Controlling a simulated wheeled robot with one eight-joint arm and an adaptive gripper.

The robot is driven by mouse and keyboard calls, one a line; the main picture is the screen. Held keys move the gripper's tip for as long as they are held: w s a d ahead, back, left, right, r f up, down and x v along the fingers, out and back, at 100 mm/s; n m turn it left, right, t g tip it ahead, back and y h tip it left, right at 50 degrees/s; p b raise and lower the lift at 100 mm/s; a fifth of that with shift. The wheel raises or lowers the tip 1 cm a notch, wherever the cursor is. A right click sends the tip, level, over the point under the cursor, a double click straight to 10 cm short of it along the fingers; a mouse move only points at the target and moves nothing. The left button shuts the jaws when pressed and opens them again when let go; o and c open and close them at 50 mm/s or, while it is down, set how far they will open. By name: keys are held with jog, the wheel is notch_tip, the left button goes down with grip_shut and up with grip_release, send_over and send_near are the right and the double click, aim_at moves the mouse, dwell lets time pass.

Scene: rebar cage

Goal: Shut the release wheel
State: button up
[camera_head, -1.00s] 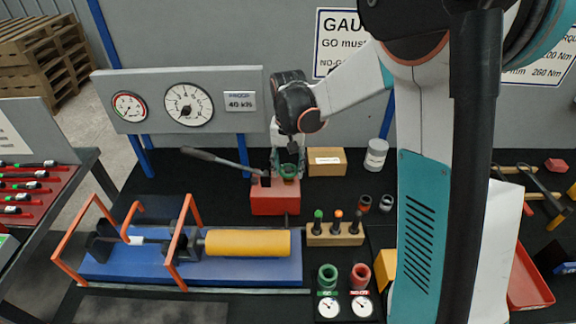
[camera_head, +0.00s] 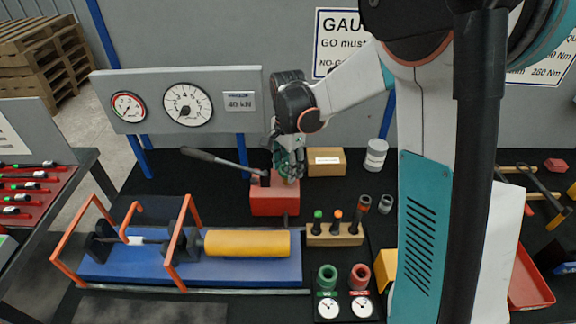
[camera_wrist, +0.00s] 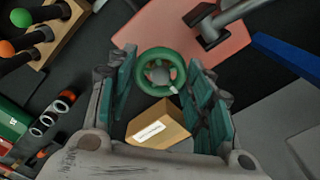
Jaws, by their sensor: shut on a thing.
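The release wheel is a green ring (camera_wrist: 160,76) with a pale mark on its rim, on top of the red pump block (camera_head: 275,204). In the wrist view it lies between the far ends of my gripper's two green-padded fingers (camera_wrist: 160,88). In the head view my gripper (camera_head: 289,165) reaches down over the block from above and hides most of the wheel. My gripper is shut on the wheel, with one finger on each side of its rim.
A pump lever (camera_head: 212,159) rises to the left of the block. A cardboard box (camera_head: 326,163) and a white can (camera_head: 376,154) stand to the right. A wooden plug stand (camera_head: 335,236) is in front right. The blue rig with a yellow cylinder (camera_head: 247,243) lies front left.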

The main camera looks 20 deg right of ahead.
jog(key=shift+m, duration=0.4)
jog(key=o, duration=1)
jog(key=shift+o, duration=0.2)
notch_tip(320, 180, up, 12)
dwell(0.4)
jog(key=s+f+n+t+b, duration=0.2)
jog(key=s+n+t, duration=0.5)
jog(key=s+n, duration=0.8)
jog(key=s+b, duration=0.1)
jog(key=s, duration=0.7)
jog(key=shift+a, duration=0.15)
